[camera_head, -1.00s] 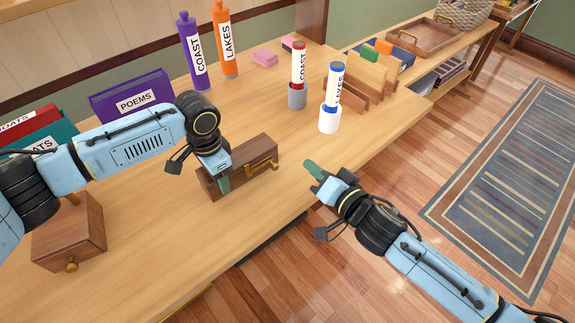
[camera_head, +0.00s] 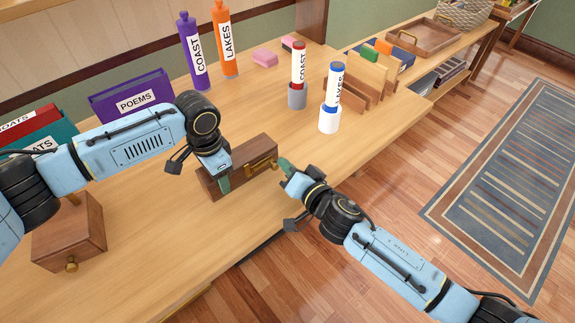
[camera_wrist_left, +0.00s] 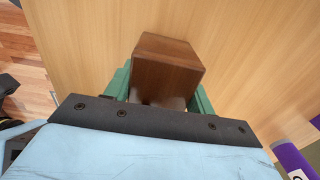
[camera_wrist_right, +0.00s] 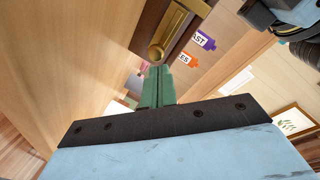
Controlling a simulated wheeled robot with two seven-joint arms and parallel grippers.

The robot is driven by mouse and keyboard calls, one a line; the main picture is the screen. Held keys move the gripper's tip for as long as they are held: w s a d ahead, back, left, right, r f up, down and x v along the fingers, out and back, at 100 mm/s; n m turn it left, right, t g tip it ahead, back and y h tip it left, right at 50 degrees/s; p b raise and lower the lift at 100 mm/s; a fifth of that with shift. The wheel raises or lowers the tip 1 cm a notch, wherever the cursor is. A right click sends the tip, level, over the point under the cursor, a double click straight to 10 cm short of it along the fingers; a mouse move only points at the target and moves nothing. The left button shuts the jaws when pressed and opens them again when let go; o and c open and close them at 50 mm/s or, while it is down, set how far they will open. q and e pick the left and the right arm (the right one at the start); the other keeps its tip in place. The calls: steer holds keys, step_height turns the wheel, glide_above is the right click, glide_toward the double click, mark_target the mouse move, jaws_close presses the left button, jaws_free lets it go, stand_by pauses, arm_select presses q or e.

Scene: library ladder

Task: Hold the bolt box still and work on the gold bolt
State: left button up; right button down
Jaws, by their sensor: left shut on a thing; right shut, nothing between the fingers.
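The bolt box (camera_head: 236,171) is a dark brown wooden block on the table in the head view. It also shows in the left wrist view (camera_wrist_left: 168,68). My left gripper (camera_head: 223,184) is shut on the box near its left end, with green fingers on either side.
A brown box with a gold knob (camera_head: 85,238) stands at the left. Behind are a purple POEMS file (camera_head: 133,98), purple and orange bottles, and two labelled tubes in a grey cup (camera_head: 297,97) and a white cup (camera_head: 329,120). The table's front edge runs close below the bolt box.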

steer(key=shift+s+a, duration=0.8)
steer(key=shift+a, duration=0.15)
steer(key=shift+d, duration=0.1)
steer(key=shift+w+d+r, duration=0.15)
steer(key=shift+d+r, duration=0.05)
steer(key=shift+r, duration=0.05)
steer(key=d+r, duration=0.2)
steer(key=shift+d+r, duration=0.15)
steer(key=shift+d, duration=0.25)
steer(key=v, duration=0.9)
steer(key=shift+a, duration=0.1)
arm_select(q)
steer(key=o, duration=1.2)
